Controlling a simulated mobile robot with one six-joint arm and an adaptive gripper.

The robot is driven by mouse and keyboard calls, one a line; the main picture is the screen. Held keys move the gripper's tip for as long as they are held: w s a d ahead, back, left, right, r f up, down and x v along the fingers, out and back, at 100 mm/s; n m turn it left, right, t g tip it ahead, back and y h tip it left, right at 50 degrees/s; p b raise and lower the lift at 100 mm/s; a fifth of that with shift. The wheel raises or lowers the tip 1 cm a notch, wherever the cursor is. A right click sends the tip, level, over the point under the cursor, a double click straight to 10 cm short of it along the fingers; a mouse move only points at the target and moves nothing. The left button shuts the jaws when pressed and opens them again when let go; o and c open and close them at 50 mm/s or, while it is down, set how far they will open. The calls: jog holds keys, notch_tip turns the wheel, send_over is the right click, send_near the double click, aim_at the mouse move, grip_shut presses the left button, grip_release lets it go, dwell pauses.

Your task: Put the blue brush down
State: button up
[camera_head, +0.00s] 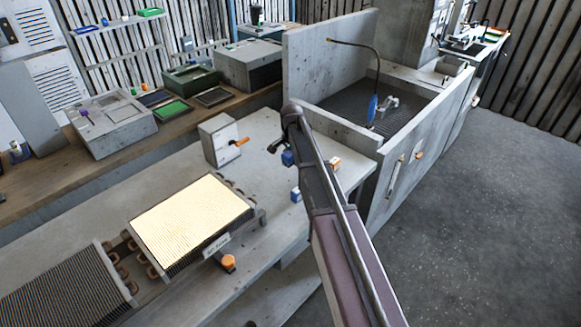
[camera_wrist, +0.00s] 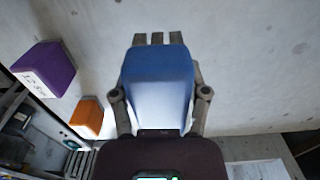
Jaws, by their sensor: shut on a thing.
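My gripper (camera_wrist: 160,100) is shut on the blue brush (camera_wrist: 157,66), which shows in the wrist view as a blue block with a paler lower face. A finger stands on each side of it, and grey finger parts show beyond its far end. In the head view the blue brush (camera_head: 288,158) is a small blue patch by the end of my arm, over the grey bench (camera_head: 262,130). My arm hides most of the gripper there. I cannot tell whether the brush touches the bench.
A purple block (camera_wrist: 45,70) with a white label and an orange block (camera_wrist: 87,117) are left of the brush in the wrist view. A grey box with an orange lever (camera_head: 220,140) stands left of my gripper. A concrete-walled basin (camera_head: 345,125) is to the right.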

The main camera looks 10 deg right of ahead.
aim_at(291, 169)
jog(key=shift+f+b, duration=1.55)
jog(key=shift+f, duration=0.2)
jog(key=shift+f, duration=0.15)
jog(key=o, duration=1.1)
notch_tip(291, 169, up, 12)
jog(key=p, duration=1.2)
jog(key=shift+s+r, duration=0.1)
jog(key=shift+r, duration=0.1)
